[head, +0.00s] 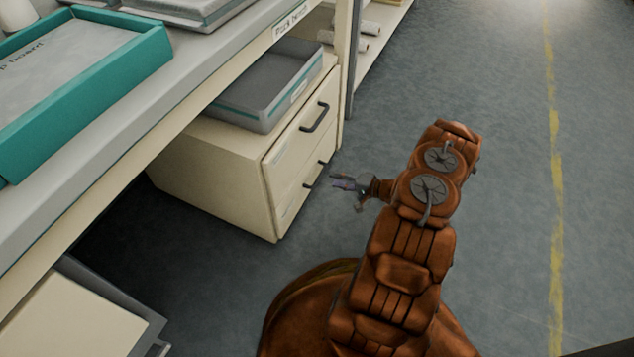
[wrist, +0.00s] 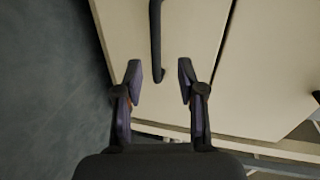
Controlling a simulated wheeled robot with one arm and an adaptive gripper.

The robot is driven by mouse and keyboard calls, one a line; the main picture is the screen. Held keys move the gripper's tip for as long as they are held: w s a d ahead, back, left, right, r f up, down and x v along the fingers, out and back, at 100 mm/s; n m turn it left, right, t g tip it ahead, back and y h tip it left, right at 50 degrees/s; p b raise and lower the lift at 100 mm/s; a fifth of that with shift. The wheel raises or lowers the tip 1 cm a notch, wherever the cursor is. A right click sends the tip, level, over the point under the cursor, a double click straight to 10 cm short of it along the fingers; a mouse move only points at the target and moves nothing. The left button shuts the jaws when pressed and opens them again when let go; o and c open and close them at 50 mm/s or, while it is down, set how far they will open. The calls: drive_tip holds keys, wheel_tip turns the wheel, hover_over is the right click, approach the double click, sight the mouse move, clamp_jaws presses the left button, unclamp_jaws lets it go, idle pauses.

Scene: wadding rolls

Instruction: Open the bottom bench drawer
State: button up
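The cream bench drawer unit (head: 215,178) stands under the bench, with two drawer fronts facing right. The bottom drawer (head: 292,203) looks shut, and its dark bar handle (head: 318,174) shows just left of my gripper (head: 341,182). The top drawer (head: 297,140) also looks shut and has a similar handle (head: 315,117). In the wrist view my gripper (wrist: 160,78) is open, its two fingers apart. A dark handle (wrist: 156,40) runs down between and ahead of the fingertips, against a cream drawer front (wrist: 195,30). I cannot tell whether a finger touches it.
A grey tray (head: 225,103) sits on top of the drawer unit. The bench top (head: 110,135) overhangs it and carries a teal-edged board (head: 130,60). Open grey floor (head: 480,60) lies to the right, with a yellow line (head: 553,150).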

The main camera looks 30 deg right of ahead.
sight(319, 177)
drive_tip(key=shift+s+a+f+b+x, duration=0.1)
drive_tip(key=shift+b+x, duration=0.5)
drive_tip(key=shift+x, duration=0.65)
drive_tip(key=shift+s+a+f+b+x, duration=0.1)
drive_tip(key=shift+b+x, duration=0.45)
drive_tip(key=shift+x, duration=0.7)
drive_tip(key=shift+f+b+x, duration=0.1)
drive_tip(key=shift+b+x, duration=0.5)
drive_tip(key=shift+x, duration=0.65)
clamp_jaws()
